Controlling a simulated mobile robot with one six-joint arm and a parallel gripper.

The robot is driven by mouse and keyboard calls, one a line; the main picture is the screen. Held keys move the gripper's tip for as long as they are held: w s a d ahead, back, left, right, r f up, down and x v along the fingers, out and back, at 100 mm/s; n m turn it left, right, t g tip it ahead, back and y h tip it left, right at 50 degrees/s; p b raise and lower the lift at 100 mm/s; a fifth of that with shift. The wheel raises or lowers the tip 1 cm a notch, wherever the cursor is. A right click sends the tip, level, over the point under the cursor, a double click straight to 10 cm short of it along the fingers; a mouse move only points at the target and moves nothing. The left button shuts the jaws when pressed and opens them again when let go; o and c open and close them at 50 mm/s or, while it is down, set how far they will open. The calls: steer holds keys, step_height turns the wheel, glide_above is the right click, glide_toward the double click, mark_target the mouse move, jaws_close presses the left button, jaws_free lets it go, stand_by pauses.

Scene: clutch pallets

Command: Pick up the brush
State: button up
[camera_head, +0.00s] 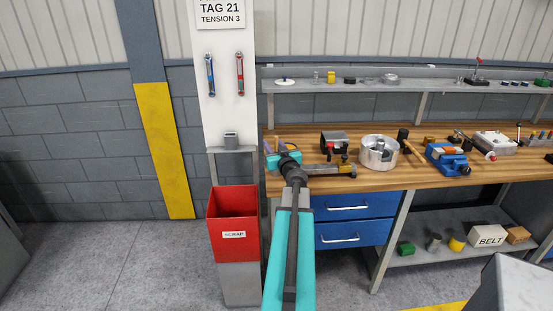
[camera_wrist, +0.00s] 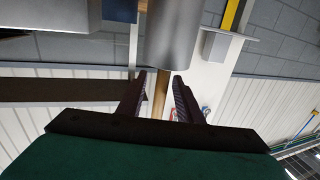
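In the wrist view, a narrow wooden handle (camera_wrist: 160,92), seemingly the brush's, shows between the two fingers of my gripper (camera_wrist: 160,78). A gap shows on each side of the handle, so the fingers are open and not pressed on it. A grey metallic cylinder (camera_wrist: 172,35) stands at the handle's far end; I cannot tell whether it is a cup or part of the brush. In the head view, my gripper (camera_head: 275,147) is small over the left end of the bench. The brush is not clear there, and its bristles are hidden.
The wooden bench (camera_head: 387,181) holds a round metal housing (camera_head: 378,153), a blue vise (camera_head: 446,158) and several small parts to the right. A red scrap bin (camera_head: 232,216) stands left of the bench. A grey holder (camera_head: 231,142) is beside the white post (camera_head: 224,110).

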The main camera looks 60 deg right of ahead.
jaws_close()
stand_by(0.3)
step_height(320, 180, up, 10)
steer(key=p, duration=0.2)
stand_by(0.5)
steer(key=c, duration=0.7)
jaws_free()
jaws_close()
